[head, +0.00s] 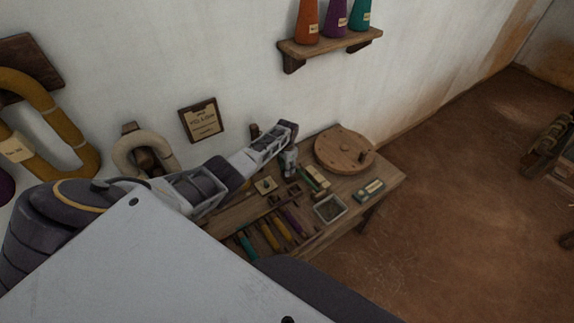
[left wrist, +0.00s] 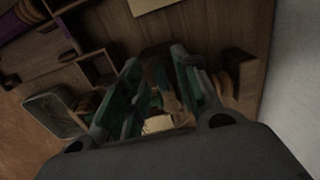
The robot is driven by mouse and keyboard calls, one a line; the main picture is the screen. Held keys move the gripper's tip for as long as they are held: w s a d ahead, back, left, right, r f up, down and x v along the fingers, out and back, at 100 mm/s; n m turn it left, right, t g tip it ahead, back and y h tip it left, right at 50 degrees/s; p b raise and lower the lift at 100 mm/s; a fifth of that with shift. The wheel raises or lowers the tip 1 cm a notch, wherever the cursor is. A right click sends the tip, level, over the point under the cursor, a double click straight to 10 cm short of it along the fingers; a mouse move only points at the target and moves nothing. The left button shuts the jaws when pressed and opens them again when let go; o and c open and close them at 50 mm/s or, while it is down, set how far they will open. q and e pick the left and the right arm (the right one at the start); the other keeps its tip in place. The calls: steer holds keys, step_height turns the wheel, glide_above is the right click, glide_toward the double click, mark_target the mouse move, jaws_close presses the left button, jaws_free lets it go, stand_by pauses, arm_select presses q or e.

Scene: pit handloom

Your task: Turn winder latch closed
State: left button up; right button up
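My left gripper (head: 290,162) reaches over the wooden bench and points down beside a small wooden device with a cream part (head: 315,178), perhaps the winder. In the left wrist view the two green-padded fingers of the gripper (left wrist: 158,92) stand apart. A brown wooden piece (left wrist: 162,88) and a cream block (left wrist: 157,124) show in the gap between them. I cannot tell whether the fingers touch the wooden piece. The latch itself is not clearly told apart; the fingers and shadow partly hide that area. My right gripper is not in view.
A round wooden disc with a peg (head: 343,148) lies at the bench's back right. A grey tray (head: 330,208), a teal-ended box (head: 369,189) and a rack of coloured bobbins (head: 268,236) lie on the bench (head: 388,180). A shelf with cones (head: 330,46) hangs above.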

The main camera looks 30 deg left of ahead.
arm_select(q)
steer(key=shift+r, duration=0.15)
step_height(320, 180, up, 12)
stand_by(1.1)
steer(key=shift+f, duration=0.25)
stand_by(0.3)
